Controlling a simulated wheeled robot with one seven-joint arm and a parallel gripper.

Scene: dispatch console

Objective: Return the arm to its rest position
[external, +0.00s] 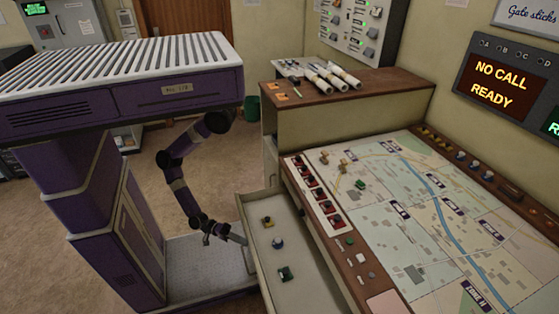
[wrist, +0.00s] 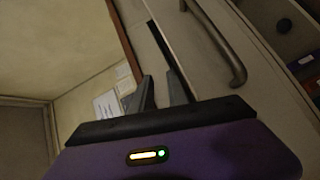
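My arm (external: 180,175) hangs bent from my purple body, reaching down to the open drawer's front. My gripper (external: 207,239) is just left of the drawer front in the external view and is small there. In the wrist view, the two grey fingers of my gripper (wrist: 161,90) stand apart with nothing visible between them. The drawer handle (wrist: 222,45), a curved metal bar, is to the right of the fingers and apart from them in that view.
The pulled-out drawer (external: 262,262) holds several small pieces and sticks out beside the map console (external: 405,210). A raised wooden cabinet (external: 335,110) with white rolls stands behind it. Open floor (external: 60,215) lies to the left of my body.

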